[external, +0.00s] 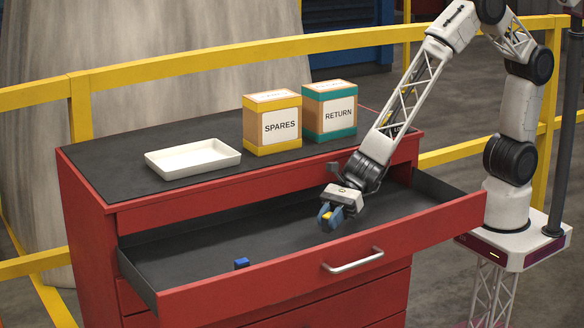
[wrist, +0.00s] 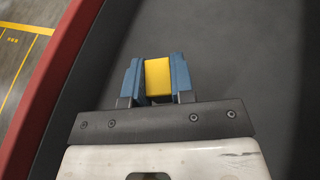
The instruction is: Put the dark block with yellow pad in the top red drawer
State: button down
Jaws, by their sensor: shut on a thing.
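The top red drawer (external: 420,236) is pulled open, and its dark inside shows in the external view. My gripper (external: 330,215) hangs over the right part of the open drawer, fingers pointing down. In the wrist view my gripper (wrist: 158,80) is shut on the dark block with yellow pad, with blue fingers on both sides. The yellow pad (wrist: 158,77) faces the camera; the dark part of the block is hidden. How high the block is above the drawer floor is hard to tell.
A small blue block (external: 241,263) is in the drawer near its front left. A white tray (external: 193,168), a SPARES box (external: 272,145) and a RETURN box (external: 330,135) stand on the cabinet top (external: 120,160). The silver handle (external: 352,261) is on the drawer front. The drawer middle is clear.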

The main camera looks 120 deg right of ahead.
jog(key=w, duration=0.4)
jog(key=w+f, duration=0.1)
jog(key=w, duration=0.4)
jog(key=w+a, duration=0.1)
jog(key=w, duration=0.3)
jog(key=shift+w+f, duration=0.15)
jog(key=shift+w, duration=0.2)
jog(key=shift+d+f, duration=0.1)
jog(key=shift+f, duration=1.65)
jog(key=shift+f, duration=0.1)
jog(key=c, duration=1)
grip_release()
